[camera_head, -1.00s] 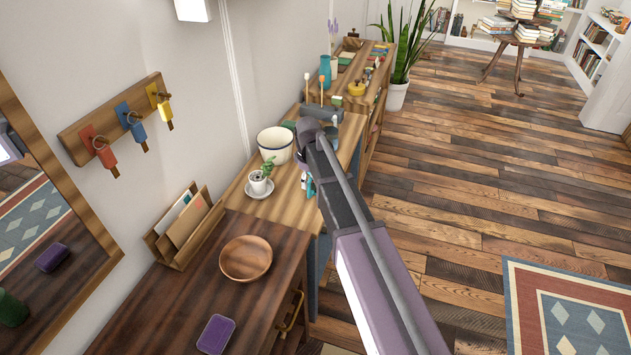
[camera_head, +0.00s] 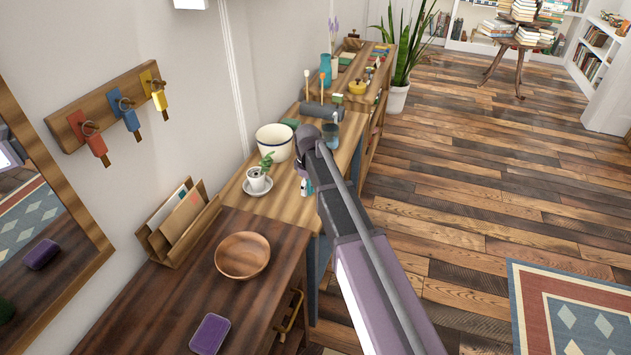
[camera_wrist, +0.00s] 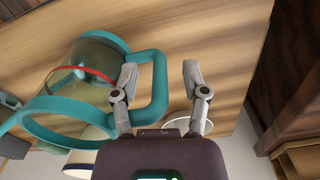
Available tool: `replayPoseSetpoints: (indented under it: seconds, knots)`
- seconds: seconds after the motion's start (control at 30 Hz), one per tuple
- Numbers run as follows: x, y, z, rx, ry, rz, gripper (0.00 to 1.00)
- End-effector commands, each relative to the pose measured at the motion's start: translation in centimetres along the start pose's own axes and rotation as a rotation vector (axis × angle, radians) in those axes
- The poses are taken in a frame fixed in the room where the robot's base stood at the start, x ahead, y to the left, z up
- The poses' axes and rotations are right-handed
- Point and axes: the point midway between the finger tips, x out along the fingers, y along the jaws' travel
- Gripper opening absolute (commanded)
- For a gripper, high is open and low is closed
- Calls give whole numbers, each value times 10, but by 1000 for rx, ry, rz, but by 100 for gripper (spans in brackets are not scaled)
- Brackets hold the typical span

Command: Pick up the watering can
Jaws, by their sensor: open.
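My gripper (camera_wrist: 158,72) is open and straddles the handle's outer bar: the left finger is inside the loop, the right finger outside. Contact cannot be told. In the head view the gripper (camera_head: 306,183) is small and mostly hidden by my arm.
A white bowl (camera_head: 274,140) and a small potted plant (camera_head: 257,181) on a saucer stand close by on the cabinet. A dark roll (camera_head: 318,111) lies behind. A wooden bowl (camera_head: 242,256) and purple box (camera_head: 210,334) are nearer.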

Motion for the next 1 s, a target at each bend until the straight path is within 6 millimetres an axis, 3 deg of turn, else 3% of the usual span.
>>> replayPoseSetpoints:
  seconds: [0.67, 0.7, 0.9, 1.0]
  knots:
    - [4, 0, 0, 0, 0, 0, 58]
    - [4, 0, 0, 0, 0, 0, 55]
    - [4, 0, 0, 0, 0, 0, 0]
    - [4, 0, 0, 0, 0, 0, 0]
